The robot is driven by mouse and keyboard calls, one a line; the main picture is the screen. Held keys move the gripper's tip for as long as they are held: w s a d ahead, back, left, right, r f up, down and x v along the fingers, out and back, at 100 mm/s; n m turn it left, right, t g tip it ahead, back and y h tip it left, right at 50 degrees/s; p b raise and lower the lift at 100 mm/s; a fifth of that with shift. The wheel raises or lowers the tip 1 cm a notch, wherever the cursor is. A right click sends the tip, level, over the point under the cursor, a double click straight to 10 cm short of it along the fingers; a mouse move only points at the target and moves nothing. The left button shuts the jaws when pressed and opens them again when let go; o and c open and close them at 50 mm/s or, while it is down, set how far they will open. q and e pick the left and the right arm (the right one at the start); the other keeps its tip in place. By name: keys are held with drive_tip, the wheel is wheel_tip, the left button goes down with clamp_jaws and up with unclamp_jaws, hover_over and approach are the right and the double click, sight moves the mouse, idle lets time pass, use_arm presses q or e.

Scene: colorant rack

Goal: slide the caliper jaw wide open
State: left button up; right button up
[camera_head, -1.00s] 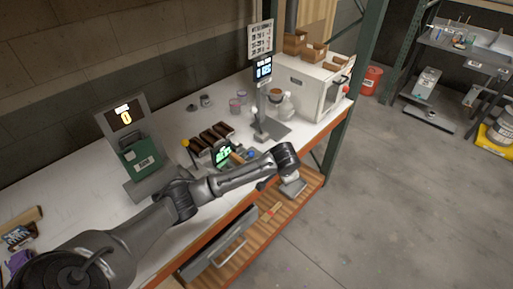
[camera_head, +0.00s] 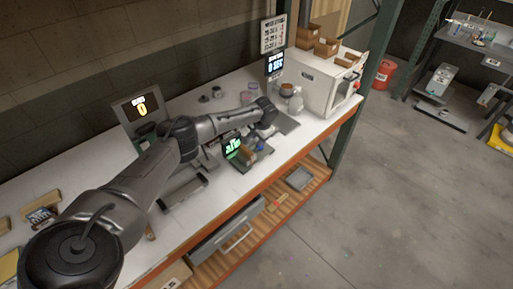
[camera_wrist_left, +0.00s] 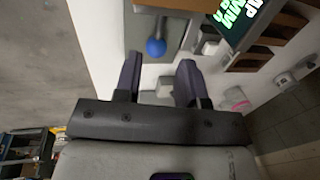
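A device with a lit green readout (camera_head: 234,148) lies on the white bench; no part is clearly recognisable as a caliper jaw. The readout shows at the top right of the left wrist view (camera_wrist_left: 238,20). A blue ball knob (camera_head: 260,146) sits beside it; in the wrist view the knob (camera_wrist_left: 156,47) stands just beyond the fingertips. My left gripper (camera_wrist_left: 158,72) is open, pointing down over the bench by the knob. A small pale block (camera_wrist_left: 163,86) shows between its fingers; I cannot tell whether they touch it. My right gripper is not in view.
A white oven-like box (camera_head: 318,82) with wooden trays (camera_head: 326,46) on top stands at the right end. A scale display (camera_head: 142,106) stands behind my left arm. A pink-banded jar (camera_wrist_left: 235,97) is near the gripper. The bench's front edge (camera_head: 300,150) is clear.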

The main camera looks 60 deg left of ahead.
sight(256, 149)
use_arm(q)
drive_tip(key=f, duration=0.3)
drive_tip(key=a+f+b, duration=0.1)
drive_tip(key=f, duration=0.2)
drive_tip(key=shift+s+a+f, duration=0.1)
drive_tip(key=shift+f, duration=0.1)
clamp_jaws()
idle(0.4)
